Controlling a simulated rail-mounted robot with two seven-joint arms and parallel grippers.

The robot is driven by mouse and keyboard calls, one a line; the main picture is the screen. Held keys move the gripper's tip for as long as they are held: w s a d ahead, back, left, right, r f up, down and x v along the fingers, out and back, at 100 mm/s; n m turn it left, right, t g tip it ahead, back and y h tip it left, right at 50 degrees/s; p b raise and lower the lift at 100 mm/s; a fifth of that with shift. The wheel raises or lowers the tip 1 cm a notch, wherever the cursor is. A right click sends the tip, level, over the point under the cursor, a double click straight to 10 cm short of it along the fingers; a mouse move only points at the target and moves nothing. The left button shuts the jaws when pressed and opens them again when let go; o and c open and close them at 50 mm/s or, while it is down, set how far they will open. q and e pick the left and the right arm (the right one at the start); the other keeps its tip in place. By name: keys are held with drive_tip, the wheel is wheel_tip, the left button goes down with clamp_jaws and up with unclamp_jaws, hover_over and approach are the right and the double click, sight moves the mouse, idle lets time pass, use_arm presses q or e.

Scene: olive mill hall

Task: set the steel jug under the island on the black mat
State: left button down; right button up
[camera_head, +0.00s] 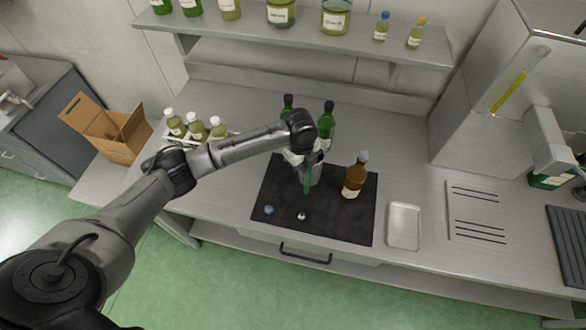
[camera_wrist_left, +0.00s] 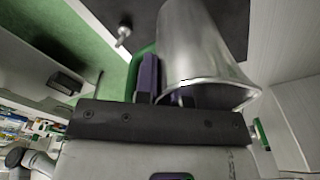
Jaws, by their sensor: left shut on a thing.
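The black mat (camera_head: 340,222) lies on the steel worktop in the head view. My left gripper (camera_head: 307,182) is over the mat's upper middle, pointing down. It is shut on the steel jug (camera_wrist_left: 195,45), which fills the upper middle of the left wrist view with its open rim towards the camera. In the head view the jug (camera_head: 316,174) shows only in part, behind the gripper. I cannot tell whether its base touches the mat. My right gripper is not in view.
A brown bottle (camera_head: 354,178) stands on the mat, right of the gripper. Green bottles (camera_head: 326,120) stand behind it. Two small round items (camera_head: 302,216) lie near the mat's front. A metal tray (camera_head: 404,226) is to the right. A shelf (camera_head: 300,34) with bottles hangs above.

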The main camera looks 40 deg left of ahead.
use_arm(q)
drive_tip(key=a+f, duration=0.6)
drive_tip(key=f, duration=0.2)
drive_tip(key=shift+a+p, duration=0.3)
drive_tip(key=shift+p, duration=0.15)
drive_tip(key=shift+f, duration=0.1)
drive_tip(key=c, duration=1.2)
unclamp_jaws()
